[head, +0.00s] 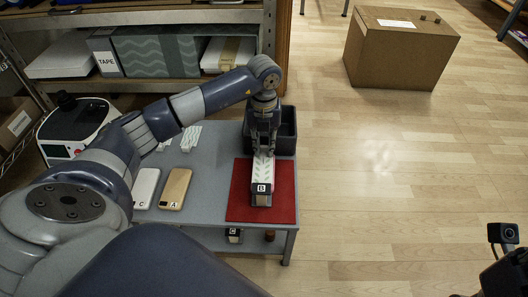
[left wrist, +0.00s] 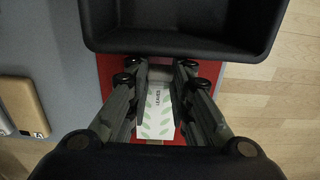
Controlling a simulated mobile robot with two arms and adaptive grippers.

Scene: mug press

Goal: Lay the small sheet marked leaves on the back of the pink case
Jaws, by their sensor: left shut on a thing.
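The small sheet is white with pale green leaf prints and the word LEAVES, seen in the left wrist view (left wrist: 155,125). It also shows in the head view (head: 261,168). My left gripper (head: 262,152) is shut on its far end, with the fingers pointing down. The sheet lies over or just above a block-like thing labelled B (head: 261,199) on the red mat (head: 283,190). Whether sheet and block touch, I cannot tell. No clearly pink case shows; one under the sheet would be hidden. Part of my right arm shows at the lower right, fingers unclear.
A white case C (head: 146,188) and a gold case A (head: 175,189) lie left of the mat on the grey table (head: 205,215). More patterned sheets (head: 191,138) lie farther back. A dark open bin (head: 287,132) stands just behind the mat, close to my left gripper.

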